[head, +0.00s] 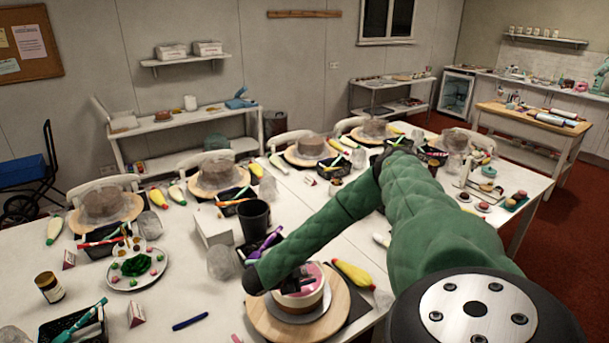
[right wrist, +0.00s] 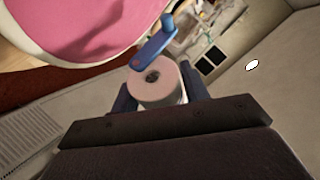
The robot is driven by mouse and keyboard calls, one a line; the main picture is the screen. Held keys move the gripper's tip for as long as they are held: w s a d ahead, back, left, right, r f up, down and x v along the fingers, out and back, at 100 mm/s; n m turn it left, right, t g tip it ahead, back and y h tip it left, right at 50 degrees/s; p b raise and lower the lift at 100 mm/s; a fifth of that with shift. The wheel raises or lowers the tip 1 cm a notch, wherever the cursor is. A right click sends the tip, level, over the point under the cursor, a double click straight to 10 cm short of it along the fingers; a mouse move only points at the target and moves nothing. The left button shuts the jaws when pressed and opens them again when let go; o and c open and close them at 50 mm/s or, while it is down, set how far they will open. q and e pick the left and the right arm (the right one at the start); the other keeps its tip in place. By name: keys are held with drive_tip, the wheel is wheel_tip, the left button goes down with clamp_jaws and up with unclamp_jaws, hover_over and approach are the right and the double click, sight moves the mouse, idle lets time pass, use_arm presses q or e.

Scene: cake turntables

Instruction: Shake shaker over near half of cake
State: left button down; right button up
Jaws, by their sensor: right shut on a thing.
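The cake (head: 300,296) has a pink top and stands on a round wooden turntable (head: 340,318) at the front of the table. Its pink top also fills the upper left of the right wrist view (right wrist: 85,30). My right gripper (head: 254,280) is a dark shape at the cake's left side in the head view, its fingers not clear. In the right wrist view the right gripper (right wrist: 158,95) is shut on a pale, round shaker (right wrist: 155,84) with a dark hole in its end. The shaker cannot be made out in the head view. My left gripper is not in view.
A dark cup (head: 254,220), a white box (head: 213,228) and a yellow piping bag (head: 353,274) stand or lie near the cake. A plate with green and pink pieces (head: 136,277) is at the left. A blue pen (head: 190,321) lies on mostly clear table.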

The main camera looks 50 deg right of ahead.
drive_tip(key=shift+w+a+f, duration=0.15)
drive_tip(key=shift+w+a, duration=0.05)
drive_tip(key=shift+w, duration=0.1)
drive_tip(key=shift+w+h, duration=0.15)
drive_tip(key=shift+h, duration=0.25)
drive_tip(key=shift+s+d+r, duration=0.2)
drive_tip(key=shift+s+r, duration=0.2)
drive_tip(key=shift+w+a+f, duration=0.25)
drive_tip(key=shift+w+f, duration=0.05)
drive_tip(key=shift+s+d+f+t+y, duration=0.2)
drive_tip(key=shift+s+y, duration=0.1)
drive_tip(key=shift+s, duration=0.2)
drive_tip(key=shift+s+d+f+t+y, duration=0.15)
drive_tip(key=shift+s+y, duration=0.15)
drive_tip(key=shift+s, duration=0.15)
drive_tip(key=shift+s+m, duration=0.2)
drive_tip(key=shift+m, duration=0.2)
